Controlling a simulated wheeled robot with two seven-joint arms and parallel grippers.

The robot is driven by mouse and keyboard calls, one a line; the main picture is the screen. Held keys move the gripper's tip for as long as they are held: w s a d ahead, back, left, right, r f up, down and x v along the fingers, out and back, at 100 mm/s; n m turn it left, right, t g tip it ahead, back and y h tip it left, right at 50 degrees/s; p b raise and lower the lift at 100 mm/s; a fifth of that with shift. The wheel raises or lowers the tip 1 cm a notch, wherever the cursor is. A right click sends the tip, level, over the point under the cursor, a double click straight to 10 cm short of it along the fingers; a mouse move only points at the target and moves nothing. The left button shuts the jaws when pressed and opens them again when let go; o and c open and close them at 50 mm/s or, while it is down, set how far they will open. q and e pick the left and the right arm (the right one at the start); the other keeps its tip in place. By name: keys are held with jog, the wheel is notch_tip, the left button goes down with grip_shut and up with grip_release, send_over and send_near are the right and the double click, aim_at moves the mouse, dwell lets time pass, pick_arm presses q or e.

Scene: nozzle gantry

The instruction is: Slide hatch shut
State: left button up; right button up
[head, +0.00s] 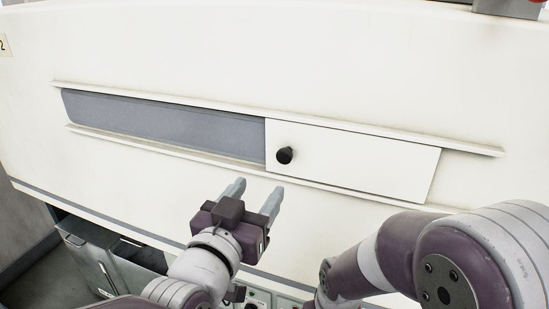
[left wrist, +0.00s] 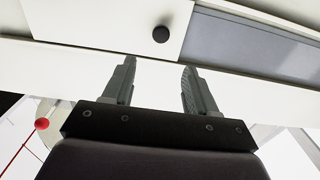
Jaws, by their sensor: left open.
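The hatch (head: 365,163) is a flat white sliding panel between two long rails, with a round black knob (head: 285,155) near its left edge. It stands at the right part of the track, and a long grey opening (head: 165,120) is uncovered to its left. My left gripper (head: 253,194) is open and empty, below and left of the knob, apart from it. In the left wrist view the knob (left wrist: 160,34) shows beyond the open fingers (left wrist: 158,66), with the hatch (left wrist: 110,20) on the left and the grey opening (left wrist: 250,48) on the right. My right gripper is out of view.
The upper rail (head: 200,102) and lower rail (head: 180,154) stand out from the big white housing (head: 330,60). My right arm fills the lower right. Grey bins (head: 100,255) stand below the housing at the lower left. The space before the opening is clear.

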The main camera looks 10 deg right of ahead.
aim_at(283, 157)
pick_arm(q)
jog(key=p+x, duration=0.3)
jog(key=x, duration=0.7)
jog(key=shift+w+d+f+p, duration=0.1)
jog(key=shift+w+d+p, duration=0.15)
jog(key=shift+w+p, duration=0.1)
jog(key=shift+w+d+f, duration=0.1)
jog(key=shift+w, duration=0.15)
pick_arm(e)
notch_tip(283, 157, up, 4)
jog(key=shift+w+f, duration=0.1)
